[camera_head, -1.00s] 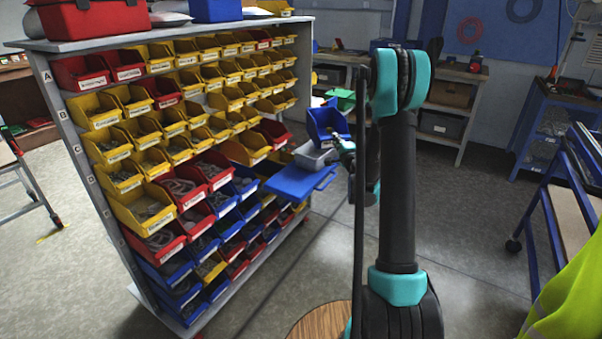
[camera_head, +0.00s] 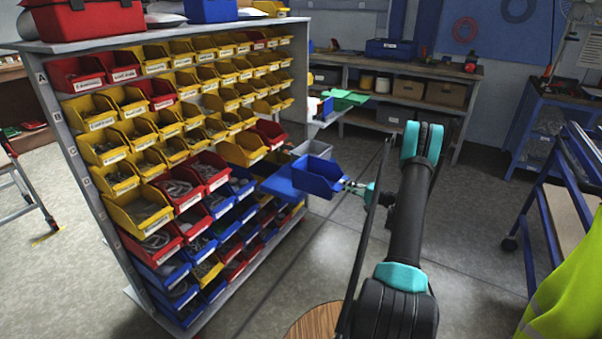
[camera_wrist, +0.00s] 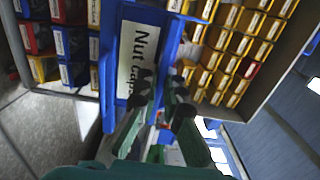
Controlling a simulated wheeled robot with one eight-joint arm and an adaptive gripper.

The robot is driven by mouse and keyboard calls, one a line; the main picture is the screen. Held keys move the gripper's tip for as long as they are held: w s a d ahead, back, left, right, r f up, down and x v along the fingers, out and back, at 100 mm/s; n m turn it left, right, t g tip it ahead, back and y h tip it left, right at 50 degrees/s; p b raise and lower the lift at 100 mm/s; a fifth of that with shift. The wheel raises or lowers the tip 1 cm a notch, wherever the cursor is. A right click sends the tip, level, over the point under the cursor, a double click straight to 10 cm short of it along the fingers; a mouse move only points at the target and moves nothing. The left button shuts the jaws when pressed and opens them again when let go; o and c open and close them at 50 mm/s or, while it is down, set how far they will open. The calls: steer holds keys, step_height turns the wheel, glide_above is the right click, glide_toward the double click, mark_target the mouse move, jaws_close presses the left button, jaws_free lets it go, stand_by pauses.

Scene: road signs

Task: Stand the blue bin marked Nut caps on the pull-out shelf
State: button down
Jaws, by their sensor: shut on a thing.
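The blue bin (camera_head: 318,176) is in my gripper, out from the rack, and looks roughly upright. In the wrist view its white label, reading "Nut caps" (camera_wrist: 138,58), fills the upper middle. My gripper (camera_head: 347,186) is shut on the label side of the bin; its dark fingertips (camera_wrist: 160,88) show just below the label in the wrist view.
The rack (camera_head: 75,165) of yellow, red and blue bins fills the left. A green item (camera_head: 345,98) lies behind.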

steer(key=shift+a+f, duration=0.15)
steer(key=shift+a, duration=0.05)
steer(key=x, duration=1.7)
steer(key=shift+a+f, duration=0.1)
steer(key=shift+f, duration=0.1)
steer(key=shift+w+a+f, duration=0.1)
steer(key=shift+a+f, duration=0.1)
steer(key=shift+f, duration=1.65)
steer(key=c, duration=1.7)
jaws_free()
steer(key=shift+d, duration=0.1)
